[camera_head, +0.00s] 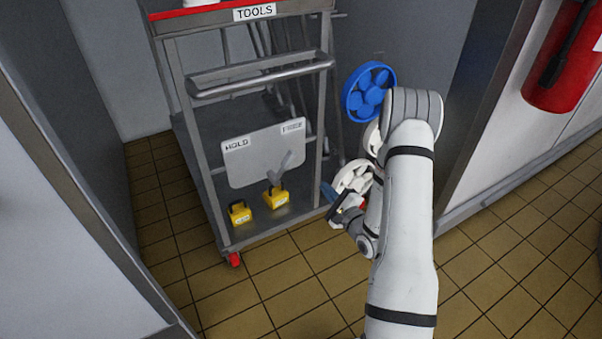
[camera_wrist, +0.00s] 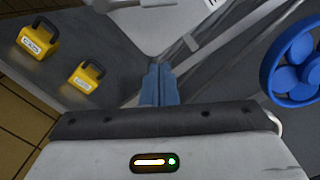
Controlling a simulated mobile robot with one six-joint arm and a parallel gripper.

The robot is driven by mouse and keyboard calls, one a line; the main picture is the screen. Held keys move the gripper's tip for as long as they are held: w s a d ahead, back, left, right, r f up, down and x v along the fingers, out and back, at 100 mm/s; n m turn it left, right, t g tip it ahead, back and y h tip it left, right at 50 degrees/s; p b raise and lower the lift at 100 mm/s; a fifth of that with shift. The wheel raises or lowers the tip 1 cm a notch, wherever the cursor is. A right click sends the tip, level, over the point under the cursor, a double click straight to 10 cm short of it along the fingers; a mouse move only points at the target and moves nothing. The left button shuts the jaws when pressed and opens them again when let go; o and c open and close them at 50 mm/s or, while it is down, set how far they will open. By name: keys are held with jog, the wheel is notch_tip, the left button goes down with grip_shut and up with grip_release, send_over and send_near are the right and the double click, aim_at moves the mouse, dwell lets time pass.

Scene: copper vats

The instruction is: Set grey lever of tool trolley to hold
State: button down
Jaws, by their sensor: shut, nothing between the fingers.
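The tool trolley (camera_head: 212,180) stands ahead and carries a light grey plate (camera_head: 245,168) marked HOLD (camera_head: 236,144) at its left and FREE (camera_head: 293,126) at its right. The grey lever (camera_head: 284,163) sits at the plate's lower right and tilts up and to the right, toward FREE. My gripper (camera_head: 328,192) is at the trolley's right front post, to the right of the lever and lower, apart from it. Its blue fingers (camera_wrist: 159,84) are shut and empty in the wrist view. The plate's edge (camera_wrist: 165,35) shows beyond them; the lever is not clear there.
Two yellow padlocks (camera_head: 240,213) (camera_head: 276,197) are on the trolley's lower shelf. A red extinguisher (camera_head: 566,60) hangs far right. Tiled floor (camera_head: 300,290) lies open in front.

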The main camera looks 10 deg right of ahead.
aim_at(284, 166)
dwell(0.3)
jog(key=w+a+r+b, duration=0.2)
jog(key=w+a, duration=0.4)
jog(key=w, duration=0.3)
jog(key=shift+a+r+b, duration=0.3)
jog(key=shift+a+b, duration=0.1)
jog(key=shift+b, duration=0.3)
